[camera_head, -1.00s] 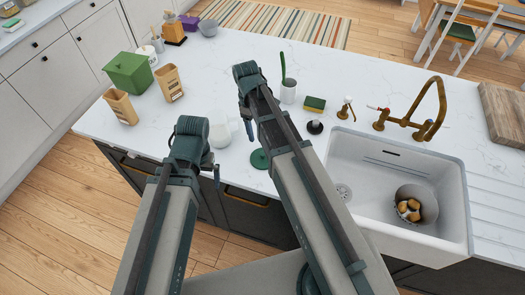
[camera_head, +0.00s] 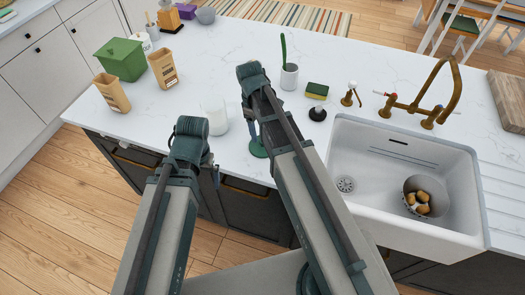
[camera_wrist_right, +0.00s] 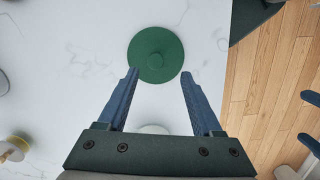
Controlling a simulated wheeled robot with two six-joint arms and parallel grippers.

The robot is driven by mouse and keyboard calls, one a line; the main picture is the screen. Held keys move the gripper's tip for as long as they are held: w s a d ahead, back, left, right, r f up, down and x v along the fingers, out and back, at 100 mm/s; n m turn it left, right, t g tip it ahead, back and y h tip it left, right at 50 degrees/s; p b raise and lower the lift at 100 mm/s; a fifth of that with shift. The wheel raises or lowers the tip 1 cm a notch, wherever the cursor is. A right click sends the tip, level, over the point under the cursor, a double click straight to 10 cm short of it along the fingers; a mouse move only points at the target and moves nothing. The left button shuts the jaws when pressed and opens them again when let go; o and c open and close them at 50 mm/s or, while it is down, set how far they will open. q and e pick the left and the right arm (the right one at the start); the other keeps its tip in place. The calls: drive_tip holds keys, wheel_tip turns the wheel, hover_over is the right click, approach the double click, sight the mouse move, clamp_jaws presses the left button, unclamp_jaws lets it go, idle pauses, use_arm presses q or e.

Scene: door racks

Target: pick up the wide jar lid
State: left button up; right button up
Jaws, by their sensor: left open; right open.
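The wide jar lid, a round dark green disc with a knob, lies flat on the white counter. It shows whole in the right wrist view (camera_wrist_right: 156,45) and partly behind my right arm in the head view (camera_head: 258,149). My right gripper (camera_wrist_right: 159,74) is open and empty, above the counter, with its fingertips over the lid's near edge at either side. Whether they touch it I cannot tell. My left gripper (camera_head: 214,168) is open, mostly hidden by its own arm, near the counter's front edge. A white jar (camera_head: 215,119) stands between the arms.
The sink (camera_head: 360,160) is at right. A green box (camera_head: 121,60) and two tan packets (camera_head: 112,93) stand at left.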

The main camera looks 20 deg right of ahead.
drive_tip(key=shift+f, duration=0.1)
drive_tip(key=f+b, duration=0.2)
drive_tip(key=d+f+b, duration=0.1)
drive_tip(key=f+b, duration=0.2)
drive_tip(key=shift+f, duration=0.15)
clamp_jaws()
idle(0.4)
